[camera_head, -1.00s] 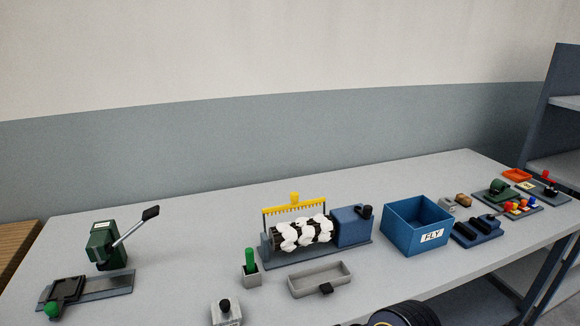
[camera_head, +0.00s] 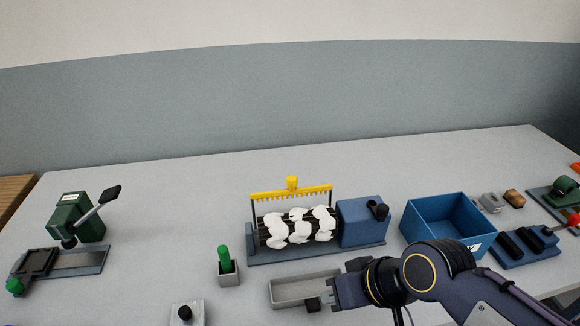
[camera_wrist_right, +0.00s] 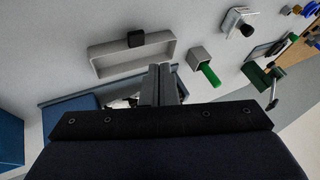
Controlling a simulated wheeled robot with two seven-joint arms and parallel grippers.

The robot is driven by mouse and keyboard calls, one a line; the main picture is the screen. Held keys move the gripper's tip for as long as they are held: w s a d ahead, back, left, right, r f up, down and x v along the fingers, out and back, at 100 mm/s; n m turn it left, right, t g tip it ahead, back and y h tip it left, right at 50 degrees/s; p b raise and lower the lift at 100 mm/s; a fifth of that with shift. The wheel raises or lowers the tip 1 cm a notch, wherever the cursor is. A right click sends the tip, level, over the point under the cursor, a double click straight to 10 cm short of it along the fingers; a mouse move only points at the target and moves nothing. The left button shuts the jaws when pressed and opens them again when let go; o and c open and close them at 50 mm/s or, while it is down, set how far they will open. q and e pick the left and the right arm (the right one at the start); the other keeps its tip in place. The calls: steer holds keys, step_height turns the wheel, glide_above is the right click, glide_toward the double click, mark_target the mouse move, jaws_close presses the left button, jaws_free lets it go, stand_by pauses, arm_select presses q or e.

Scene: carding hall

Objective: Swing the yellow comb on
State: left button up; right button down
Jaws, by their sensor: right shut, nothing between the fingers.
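The yellow comb (camera_head: 291,190) stands raised on two thin posts behind a dark roller wrapped in white fluff (camera_head: 297,229). It has a row of teeth along its lower edge and a knob on top. The roller sits on a blue-grey base beside a blue housing (camera_head: 360,220) with a black knob (camera_head: 378,210). My right gripper (camera_head: 335,293) is shut and empty, over the right end of the grey tray, in front of the roller and well below the comb. In the right wrist view its fingers (camera_wrist_right: 160,84) are together. My left gripper is not in view.
A grey tray (camera_head: 285,279) lies in front of the roller. A green-handled tool in a grey holder (camera_head: 229,279) stands left of it. The blue bin (camera_head: 430,215) is on the right, near my arm. A green lever press (camera_head: 75,215) is far left. The table behind the roller is clear.

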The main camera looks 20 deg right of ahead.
steer(key=w+d+r+g+p, duration=0.1)
steer(key=w+d+r+p, duration=0.15)
steer(key=w+r, duration=0.5)
steer(key=n+g+h+p, duration=0.1)
steer(key=g+h, duration=0.1)
glide_toward(292, 185)
step_height(292, 185, up, 2)
steer(key=s, duration=0.1)
steer(key=w+h+p, duration=0.1)
steer(key=w, duration=0.7)
steer(key=shift+w+a+n, duration=0.3)
steer(key=shift+w, duration=0.05)
step_height(292, 185, down, 9)
steer(key=s+p, duration=0.1)
steer(key=s, duration=0.1)
steer(key=shift+f+p, duration=0.2)
steer(key=shift+p, duration=0.1)
steer(key=shift+a, duration=0.2)
